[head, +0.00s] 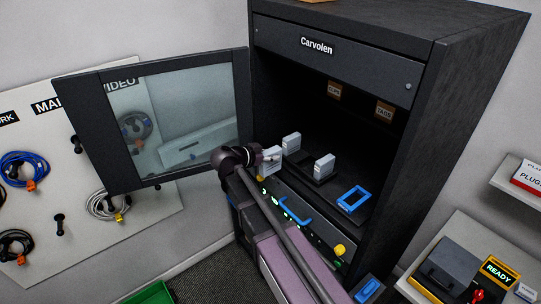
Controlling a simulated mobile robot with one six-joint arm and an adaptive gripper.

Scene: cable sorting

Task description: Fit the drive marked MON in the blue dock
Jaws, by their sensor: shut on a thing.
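A blue-rimmed dock (354,199) lies on the shelf inside the open cabinet, at the right, and its opening looks empty. Two pale grey drives, one at the back (291,143) and one nearer the dock (324,167), stand upright on dark bases. A third pale grey drive (269,170) is at the shelf's left front. My gripper (266,157) is at this third drive and appears shut on it, left of the blue dock. I cannot read MON on any drive. My wrist hides part of the shelf's left end.
The cabinet's glass door (180,115) stands open to the left, close to my wrist. A drawer-like unit with a blue handle (294,216) and a yellow knob (339,250) is below the shelf. A side table (455,235) with a dark box stands at the right.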

